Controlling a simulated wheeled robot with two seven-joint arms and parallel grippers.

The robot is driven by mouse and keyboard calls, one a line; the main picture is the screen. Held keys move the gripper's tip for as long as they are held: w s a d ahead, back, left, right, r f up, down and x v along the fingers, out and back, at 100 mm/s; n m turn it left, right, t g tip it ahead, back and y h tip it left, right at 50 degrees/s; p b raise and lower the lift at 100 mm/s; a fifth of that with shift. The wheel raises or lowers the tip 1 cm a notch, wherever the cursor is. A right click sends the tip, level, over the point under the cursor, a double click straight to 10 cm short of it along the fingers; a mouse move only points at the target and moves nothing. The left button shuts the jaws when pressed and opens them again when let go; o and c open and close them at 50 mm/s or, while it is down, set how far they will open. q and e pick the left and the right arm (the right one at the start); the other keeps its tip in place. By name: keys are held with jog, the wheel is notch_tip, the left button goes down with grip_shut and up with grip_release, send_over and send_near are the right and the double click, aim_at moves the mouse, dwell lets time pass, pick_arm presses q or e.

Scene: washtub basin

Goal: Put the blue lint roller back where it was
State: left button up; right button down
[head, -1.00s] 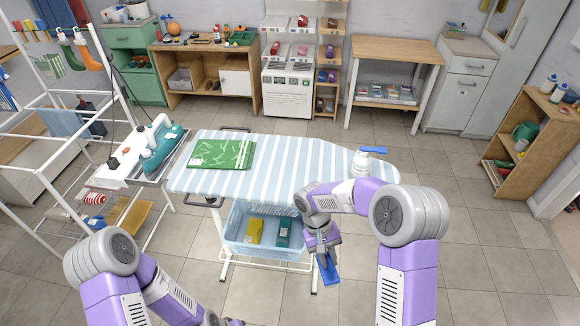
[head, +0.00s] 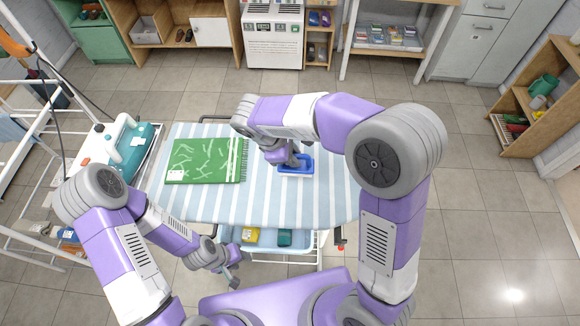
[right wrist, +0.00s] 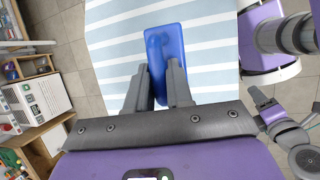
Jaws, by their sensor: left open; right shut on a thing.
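The blue lint roller (head: 301,171) shows a flat blue shape with a pale strip along its near edge in the head view. My right gripper (head: 292,160) is shut on it, over the striped ironing board (head: 270,205). In the right wrist view the lint roller (right wrist: 166,42) sits between the fingertips of the right gripper (right wrist: 161,75), with striped cloth behind it. I cannot tell whether it touches the board. My left gripper (head: 232,276) is open and empty, low in front of the board.
A folded green cloth (head: 207,160) lies on the board's left part. A teal iron (head: 131,146) stands on a rest to the left. A blue basket (head: 268,253) under the board holds a yellow and a green box.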

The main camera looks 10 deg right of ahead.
aim_at(292, 176)
jog(key=f, duration=0.3)
jog(key=f+b, duration=0.1)
jog(key=f, duration=0.1)
jog(key=shift+s+f, duration=0.15)
jog(key=shift+s, duration=0.15)
jog(key=shift+w+f+b, duration=0.15)
jog(key=shift+f+b, duration=0.2)
jog(key=shift+f, duration=1.8)
jog(key=shift+f, duration=0.15)
jog(key=c, duration=1)
grip_release()
